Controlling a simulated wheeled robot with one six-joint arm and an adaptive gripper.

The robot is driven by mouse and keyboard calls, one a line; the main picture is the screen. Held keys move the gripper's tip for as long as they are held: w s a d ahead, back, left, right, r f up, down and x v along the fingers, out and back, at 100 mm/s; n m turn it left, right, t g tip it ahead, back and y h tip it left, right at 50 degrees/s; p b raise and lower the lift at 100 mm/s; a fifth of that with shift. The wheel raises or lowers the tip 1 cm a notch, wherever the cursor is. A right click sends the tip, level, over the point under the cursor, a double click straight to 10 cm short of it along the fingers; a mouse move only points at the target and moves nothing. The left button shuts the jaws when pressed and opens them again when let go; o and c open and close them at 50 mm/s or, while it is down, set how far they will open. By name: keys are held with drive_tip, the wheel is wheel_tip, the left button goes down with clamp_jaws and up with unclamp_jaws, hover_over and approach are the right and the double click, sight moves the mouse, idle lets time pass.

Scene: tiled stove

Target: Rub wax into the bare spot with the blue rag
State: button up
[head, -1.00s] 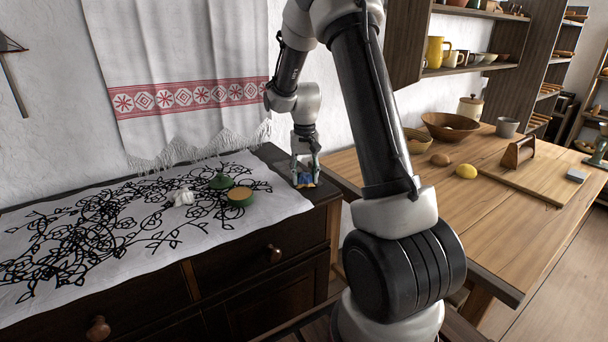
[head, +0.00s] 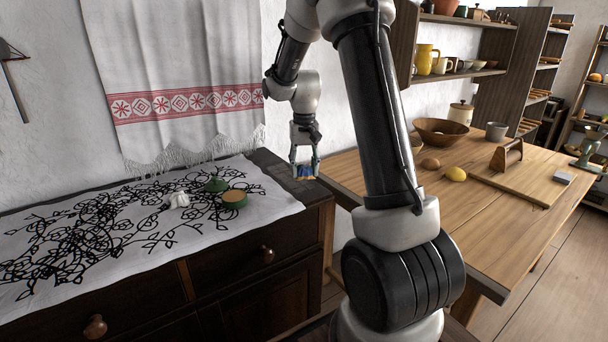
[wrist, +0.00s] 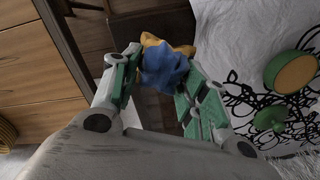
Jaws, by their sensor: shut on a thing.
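My gripper (head: 304,168) is shut on a bunched blue rag (wrist: 165,68), a little above the bare right end of the dark chest top (head: 270,160). Ochre-yellow material shows at the rag's far edge in the wrist view; I cannot tell if it is part of the rag. An open green tin with tan wax (head: 234,199) stands on the patterned white cloth, left of my gripper. Its green lid (head: 217,184) lies just behind it. Both also show at the right of the wrist view. I cannot make out the bare spot; gripper and rag may hide it.
A crumpled white cloth (head: 177,200) lies left of the tin. A red-banded towel (head: 190,100) hangs behind the chest. To the right, a wooden table (head: 440,215) holds a bowl (head: 441,131), a lemon (head: 455,174) and a board with a wooden holder (head: 506,154).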

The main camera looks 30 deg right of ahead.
drive_tip(key=shift+r, duration=1.3)
